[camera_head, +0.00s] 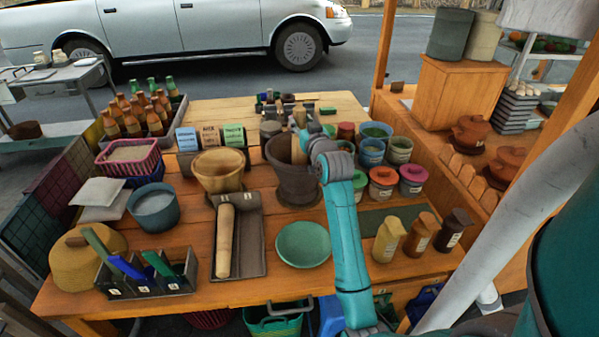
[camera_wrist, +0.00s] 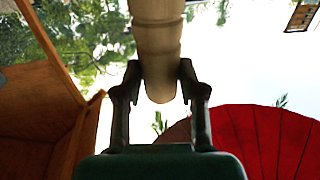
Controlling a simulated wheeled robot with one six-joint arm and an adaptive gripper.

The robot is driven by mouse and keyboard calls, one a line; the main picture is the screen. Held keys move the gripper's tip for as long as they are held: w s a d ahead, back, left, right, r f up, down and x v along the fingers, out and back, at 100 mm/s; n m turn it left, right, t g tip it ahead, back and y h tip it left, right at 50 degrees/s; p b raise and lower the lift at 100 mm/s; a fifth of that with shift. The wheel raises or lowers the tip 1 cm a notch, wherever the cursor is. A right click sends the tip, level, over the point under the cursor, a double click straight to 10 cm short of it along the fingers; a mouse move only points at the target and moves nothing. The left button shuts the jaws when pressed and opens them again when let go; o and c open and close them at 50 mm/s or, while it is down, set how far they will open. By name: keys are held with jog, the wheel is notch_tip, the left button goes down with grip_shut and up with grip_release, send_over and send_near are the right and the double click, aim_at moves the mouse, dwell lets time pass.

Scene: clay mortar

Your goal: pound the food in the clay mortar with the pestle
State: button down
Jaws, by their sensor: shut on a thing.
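The dark clay mortar (camera_head: 296,186) stands upright on the wooden table, near its middle. A pale wooden pestle (camera_head: 299,152) stands nearly upright with its lower end inside the mortar. My gripper (camera_head: 302,132) is above the mortar's rim and is shut on the pestle. In the wrist view, the two fingers of my gripper (camera_wrist: 159,78) press on both sides of the pestle (camera_wrist: 158,45), close to its rounded end. The food inside the mortar is hidden by the mortar's wall.
A second wooden pestle (camera_head: 225,238) lies in a dark tray (camera_head: 252,251) at the front left. A wooden bowl (camera_head: 219,182) is left of the mortar and a green plate (camera_head: 304,245) in front. Several jars (camera_head: 372,152) stand on the right, close to my arm.

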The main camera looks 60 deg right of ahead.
jog(key=shift+f, duration=1.9)
jog(key=shift+r, duration=2.8)
jog(key=shift+f, duration=2.75)
jog(key=shift+r, duration=2.7)
